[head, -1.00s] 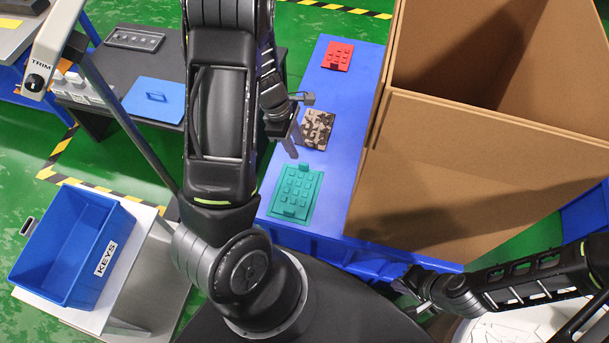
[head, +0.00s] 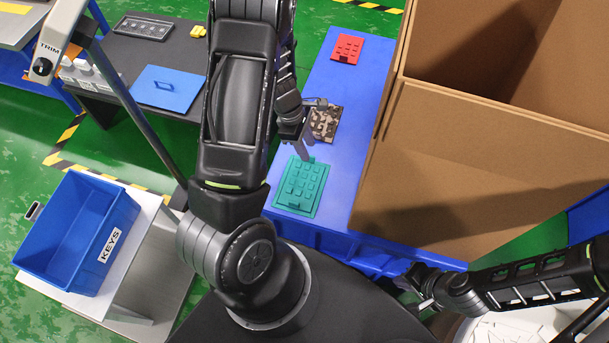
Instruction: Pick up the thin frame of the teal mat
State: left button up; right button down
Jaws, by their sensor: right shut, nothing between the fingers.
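The teal mat (head: 315,186) lies flat on the blue table, with several raised square studs and a thin raised piece at its near edge. I cannot make out that piece's exact shape. My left gripper (head: 315,127) hangs above the table, beyond the teal mat's far edge and beside the camouflage mat (head: 326,122), partly covering it. Its two fingers are apart with nothing seen between them; the nearer fingertip overlaps the teal mat's far edge in view. My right gripper (head: 418,287) is shut and empty, low at the table's near right corner.
A red mat (head: 347,48) lies farther back on the blue table (head: 359,92). A tall cardboard box (head: 480,170) borders the right side. A blue mat (head: 163,90) lies on the dark table at left. A blue KEYS bin (head: 75,235) stands at lower left.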

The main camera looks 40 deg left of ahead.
pick_arm(q)
jog(key=x, duration=0.3)
jog(key=shift+f, duration=0.15)
jog(key=shift+c, duration=0.5)
grip_shut()
dwell(0.3)
